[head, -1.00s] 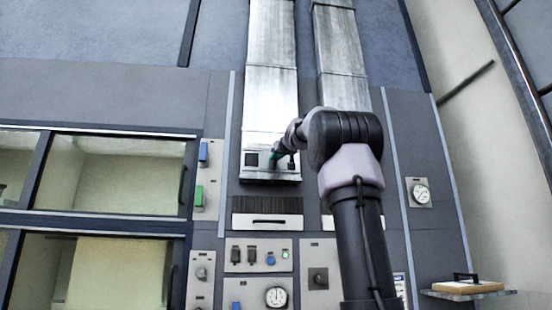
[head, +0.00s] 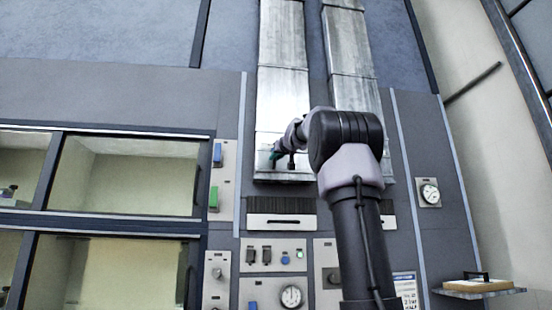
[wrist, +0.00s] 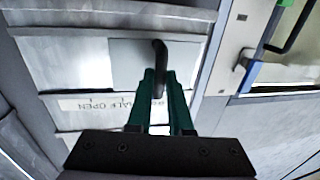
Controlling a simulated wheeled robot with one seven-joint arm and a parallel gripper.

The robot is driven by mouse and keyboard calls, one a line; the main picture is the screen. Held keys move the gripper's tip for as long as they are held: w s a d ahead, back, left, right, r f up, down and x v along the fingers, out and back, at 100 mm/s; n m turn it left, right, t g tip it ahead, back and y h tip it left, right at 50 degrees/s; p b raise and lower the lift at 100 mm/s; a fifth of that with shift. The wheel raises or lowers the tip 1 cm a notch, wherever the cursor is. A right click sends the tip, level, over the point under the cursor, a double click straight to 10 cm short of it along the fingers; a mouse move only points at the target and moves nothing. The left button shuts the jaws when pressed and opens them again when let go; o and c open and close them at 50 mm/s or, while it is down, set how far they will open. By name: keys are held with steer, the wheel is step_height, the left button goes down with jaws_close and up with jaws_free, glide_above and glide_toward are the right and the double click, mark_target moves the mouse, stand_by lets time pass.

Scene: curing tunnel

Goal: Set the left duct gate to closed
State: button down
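The left duct gate's light sliding plate (wrist: 190,65) shows in the wrist view, with a dark upright handle (wrist: 160,50). My gripper's green fingers (wrist: 159,75) are close together, with the handle between their tips; they appear shut on it. A label strip (wrist: 95,105) reads "HALF OPEN" upside down; its right part is hidden behind the fingers. In the head view my gripper (head: 274,156) is at the left side of the lower end of the left duct (head: 283,100). No dark opening shows there now.
A second duct (head: 347,50) stands just to the right, partly behind my arm. Below are a dark vent with a handle (head: 281,221) and a panel with switches and a gauge (head: 291,296). Blue and green switches (head: 214,197) sit left. A small shelf (head: 480,291) juts out at right.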

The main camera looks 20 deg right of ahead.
steer(key=c, duration=0.8)
jaws_free()
steer(key=shift+w+a, duration=0.1)
steer(key=shift+a, duration=0.25)
steer(key=shift+c, duration=0.2)
steer(key=shift+d, duration=0.1)
steer(key=s, duration=1)
steer(key=shift+s+a, duration=0.4)
steer(key=shift+a, duration=0.05)
steer(key=shift+f, duration=0.1)
steer(key=s+a+f+m+g+y, duration=0.1)
steer(key=s+a+f+g, duration=0.2)
steer(key=f, duration=1.2)
steer(key=s+a+f+m+g+y, duration=0.1)
steer(key=s+a+f+g, duration=0.3)
steer(key=s+a+f, duration=0.4)
steer(key=s+a+f+m+g+y, duration=0.1)
steer(key=s+a+f+g, duration=0.3)
steer(key=s+f, duration=1)
step_height(320, 180, down, 10)
steer(key=shift+s+a+f+y, duration=0.15)
steer(key=shift+a+y, duration=0.15)
steer(key=shift+a, duration=0.8)
